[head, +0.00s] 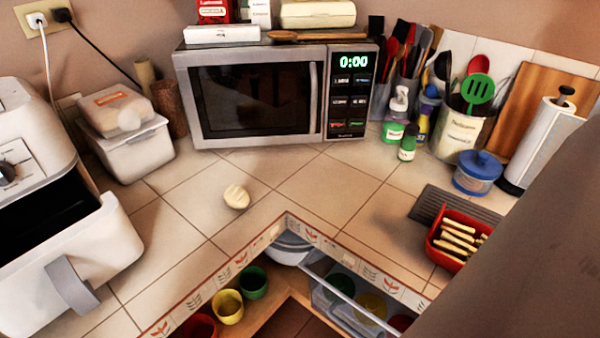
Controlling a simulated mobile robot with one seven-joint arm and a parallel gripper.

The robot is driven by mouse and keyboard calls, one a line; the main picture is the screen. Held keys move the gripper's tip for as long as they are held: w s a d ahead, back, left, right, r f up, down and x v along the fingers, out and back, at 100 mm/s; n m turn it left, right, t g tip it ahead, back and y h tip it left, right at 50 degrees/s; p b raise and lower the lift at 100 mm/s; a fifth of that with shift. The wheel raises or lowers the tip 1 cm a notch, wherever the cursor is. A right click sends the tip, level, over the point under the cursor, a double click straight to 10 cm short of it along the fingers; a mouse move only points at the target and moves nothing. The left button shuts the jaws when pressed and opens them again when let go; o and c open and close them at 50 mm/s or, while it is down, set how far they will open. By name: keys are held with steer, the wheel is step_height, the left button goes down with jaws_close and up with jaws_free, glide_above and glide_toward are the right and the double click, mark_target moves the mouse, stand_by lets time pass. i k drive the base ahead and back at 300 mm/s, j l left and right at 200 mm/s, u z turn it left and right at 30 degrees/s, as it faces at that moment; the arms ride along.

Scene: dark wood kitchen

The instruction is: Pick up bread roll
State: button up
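A pale bread roll (236,196) with faint marks on top lies on the tiled counter (195,205), left of the picture's middle, in front of the microwave. It is small, and nothing touches it. My gripper is not in view.
A white air fryer (62,265) with its drawer pulled out stands at left, near a white container (135,150). The microwave (255,98) stands behind the roll. A red basket (447,240) and a blue-lidded jar (477,172) are at right. Bare tiles surround the roll; the counter's inner corner edge lies in front.

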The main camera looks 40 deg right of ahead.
mark_target(236, 197)
steer(key=k+j+z, duration=0.1)
steer(key=z, duration=0.35)
steer(key=k+j+z, duration=0.2)
steer(key=z, duration=0.2)
steer(key=k+j, duration=0.15)
steer(key=i+j, duration=0.1)
steer(key=i, duration=0.8)
